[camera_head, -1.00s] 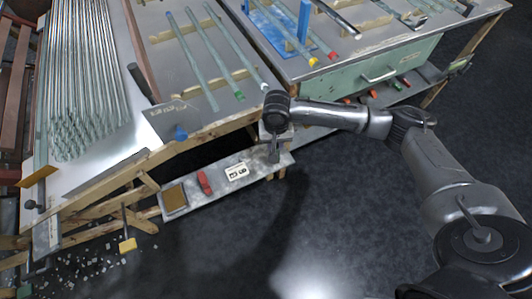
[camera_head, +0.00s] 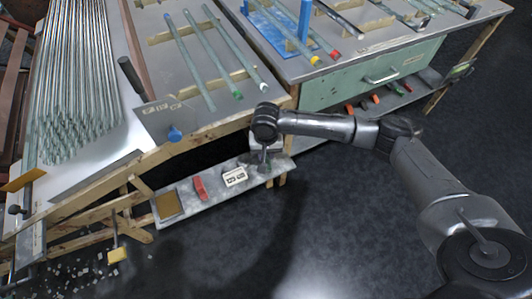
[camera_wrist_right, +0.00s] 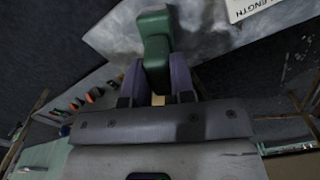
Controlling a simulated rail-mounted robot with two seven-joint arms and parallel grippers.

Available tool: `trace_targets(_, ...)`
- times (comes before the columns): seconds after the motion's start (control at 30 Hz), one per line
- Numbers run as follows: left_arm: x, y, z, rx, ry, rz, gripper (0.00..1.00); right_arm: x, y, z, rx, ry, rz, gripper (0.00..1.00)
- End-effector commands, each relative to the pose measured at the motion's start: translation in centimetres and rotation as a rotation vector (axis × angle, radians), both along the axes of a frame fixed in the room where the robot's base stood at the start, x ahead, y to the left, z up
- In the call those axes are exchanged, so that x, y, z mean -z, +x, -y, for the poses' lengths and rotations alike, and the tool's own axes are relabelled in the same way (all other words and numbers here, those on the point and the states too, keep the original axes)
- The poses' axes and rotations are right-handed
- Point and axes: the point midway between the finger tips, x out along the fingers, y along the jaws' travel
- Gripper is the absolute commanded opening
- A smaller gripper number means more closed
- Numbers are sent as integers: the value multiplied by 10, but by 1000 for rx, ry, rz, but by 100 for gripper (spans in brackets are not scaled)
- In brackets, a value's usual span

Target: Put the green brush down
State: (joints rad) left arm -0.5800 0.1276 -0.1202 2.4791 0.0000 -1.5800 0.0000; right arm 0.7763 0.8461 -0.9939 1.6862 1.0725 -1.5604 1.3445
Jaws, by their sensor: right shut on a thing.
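The green brush (camera_wrist_right: 155,38) shows in the right wrist view as a dark green block-like shape between the fingers. My right gripper (camera_wrist_right: 157,78) is shut on it. The brush's end points toward the grey low shelf (camera_wrist_right: 212,38), and I cannot tell whether it touches it. In the head view my right gripper (camera_head: 264,160) is over the right part of this low shelf (camera_head: 213,199); the brush cannot be made out there. My left gripper is not in view.
On the low shelf lie a brown pad (camera_head: 168,205), a red object (camera_head: 199,187) and a white card (camera_head: 234,177). The bench above (camera_head: 203,115) bears glass tubes. A green drawer (camera_head: 350,83) stands to the right. Dark floor is open in front.

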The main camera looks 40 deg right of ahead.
Motion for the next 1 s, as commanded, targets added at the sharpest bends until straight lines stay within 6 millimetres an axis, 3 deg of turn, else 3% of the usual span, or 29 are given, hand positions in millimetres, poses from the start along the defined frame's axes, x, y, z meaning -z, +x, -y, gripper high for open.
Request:
trace_targets(0.2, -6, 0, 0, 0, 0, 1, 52, 1, 0, 0, 1, 0, -1, 4)
trace_targets(0.23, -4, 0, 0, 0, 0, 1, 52, 2, 0, 0, 0, 0, 0, 26)
trace_targets(0.47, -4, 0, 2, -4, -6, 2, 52, 2, 0, 0, 0, 0, 0, 48)
trace_targets(0.8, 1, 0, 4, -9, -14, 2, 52, 1, 0, 0, -1, 0, 2, 49)
trace_targets(1.0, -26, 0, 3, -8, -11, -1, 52, -37, 0, 0, 0, 1, 1, 49)
